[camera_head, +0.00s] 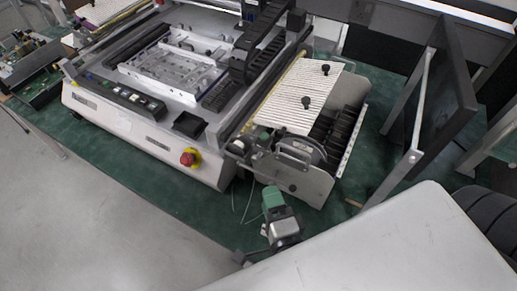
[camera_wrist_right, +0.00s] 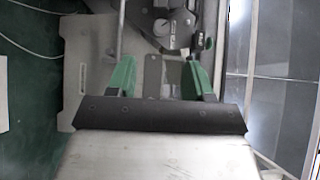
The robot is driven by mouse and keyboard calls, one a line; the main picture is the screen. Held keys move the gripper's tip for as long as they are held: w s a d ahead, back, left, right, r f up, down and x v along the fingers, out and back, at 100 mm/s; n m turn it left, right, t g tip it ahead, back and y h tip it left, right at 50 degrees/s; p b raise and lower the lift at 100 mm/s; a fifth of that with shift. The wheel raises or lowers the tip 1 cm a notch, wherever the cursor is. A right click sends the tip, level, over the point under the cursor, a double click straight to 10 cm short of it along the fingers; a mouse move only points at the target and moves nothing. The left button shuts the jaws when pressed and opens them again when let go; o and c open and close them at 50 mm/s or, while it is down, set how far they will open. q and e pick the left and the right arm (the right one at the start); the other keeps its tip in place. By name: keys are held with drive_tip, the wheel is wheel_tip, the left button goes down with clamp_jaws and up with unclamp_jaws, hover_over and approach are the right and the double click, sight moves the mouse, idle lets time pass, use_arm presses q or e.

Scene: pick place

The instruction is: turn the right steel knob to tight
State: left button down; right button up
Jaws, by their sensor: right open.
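My right gripper (camera_head: 273,200) is in front of the feeder unit (camera_head: 303,182) at the machine's right end, low near the green mat. In the right wrist view its two green fingers (camera_wrist_right: 161,76) are spread wide apart with nothing between them but a view of the grey plate beyond. My left gripper is not in view.
Two black knobs (camera_head: 325,69) stand on the ribbed white feeder top. A red emergency button (camera_head: 189,157) is on the machine's front. A dark panel on a grey frame (camera_head: 440,85) stands to the right. Thin loose wires hang over the green mat (camera_head: 235,212).

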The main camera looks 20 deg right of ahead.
sight(257, 162)
drive_tip(key=w, duration=0.1)
drive_tip(key=w+p, duration=0.1)
drive_tip(key=w, duration=0.1)
drive_tip(key=w+p, duration=0.1)
drive_tip(key=w, duration=0.1)
drive_tip(key=shift+w+d+r, duration=0.1)
drive_tip(key=shift+d+r, duration=0.1)
drive_tip(key=shift+r, duration=0.15)
drive_tip(key=w, duration=0.4)
drive_tip(key=shift+d+f+p, duration=0.2)
drive_tip(key=shift+d+p, duration=0.1)
drive_tip(key=shift+p, duration=0.05)
drive_tip(key=shift+w, duration=0.35)
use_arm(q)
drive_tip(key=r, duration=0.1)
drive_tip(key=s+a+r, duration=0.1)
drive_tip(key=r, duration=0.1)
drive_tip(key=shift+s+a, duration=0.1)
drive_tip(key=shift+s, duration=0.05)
